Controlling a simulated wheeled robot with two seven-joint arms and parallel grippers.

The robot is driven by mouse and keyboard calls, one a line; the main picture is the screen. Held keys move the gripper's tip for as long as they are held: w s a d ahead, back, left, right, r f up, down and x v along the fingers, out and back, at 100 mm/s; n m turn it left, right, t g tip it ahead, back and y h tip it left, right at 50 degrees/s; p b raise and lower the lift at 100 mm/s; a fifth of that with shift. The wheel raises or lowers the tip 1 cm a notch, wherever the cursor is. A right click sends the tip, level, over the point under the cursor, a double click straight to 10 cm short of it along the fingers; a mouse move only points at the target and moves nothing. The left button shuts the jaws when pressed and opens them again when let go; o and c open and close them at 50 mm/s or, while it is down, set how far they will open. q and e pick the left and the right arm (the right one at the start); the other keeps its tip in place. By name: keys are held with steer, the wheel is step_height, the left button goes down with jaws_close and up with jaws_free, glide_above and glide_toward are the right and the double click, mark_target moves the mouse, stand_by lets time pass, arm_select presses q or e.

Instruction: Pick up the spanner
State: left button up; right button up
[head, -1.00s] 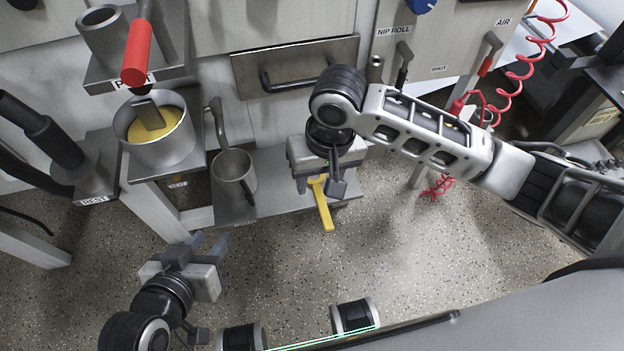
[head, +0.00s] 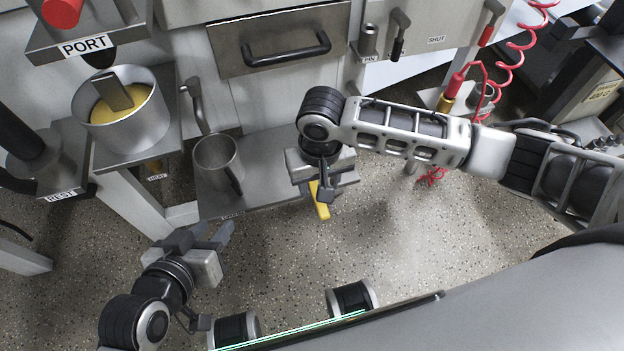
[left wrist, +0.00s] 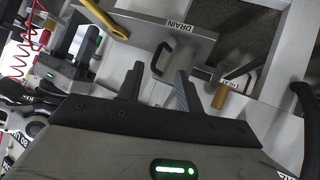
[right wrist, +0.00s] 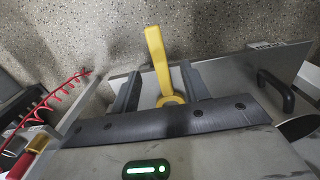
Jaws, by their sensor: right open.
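The yellow spanner (head: 320,207) sticks out over the front edge of the low shelf in the head view, its rear part hidden under my right gripper (head: 326,183). In the right wrist view the spanner (right wrist: 157,58) lies between the two spread fingers, its ring end near the palm; I cannot tell whether they touch it. The left wrist view shows the spanner (left wrist: 98,17) at the upper left. My left gripper (head: 214,237) is open and empty, at the lower left of the head view, apart from the spanner.
A metal mug (head: 217,163) stands on the low shelf (head: 265,178) left of the spanner. A pot of yellow liquid (head: 128,122) is further left. A drawer handle (head: 286,50) juts out behind. A red coiled hose (head: 503,75) hangs at the right. Speckled floor in front is clear.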

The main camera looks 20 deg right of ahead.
step_height(320, 180, down, 4)
steer(key=shift+w+d+f+b, duration=0.1)
steer(key=shift+b, duration=0.8)
steer(key=shift+f, duration=0.1)
arm_select(q)
steer(key=shift+d+r+t+h, duration=0.4)
steer(key=shift+r+t, duration=0.3)
steer(key=shift+r, duration=0.15)
arm_select(e)
steer(key=shift+c, duration=0.3)
jaws_close()
arm_select(q)
steer(key=shift+f, duration=0.15)
arm_select(e)
steer(key=shift+r, duration=0.2)
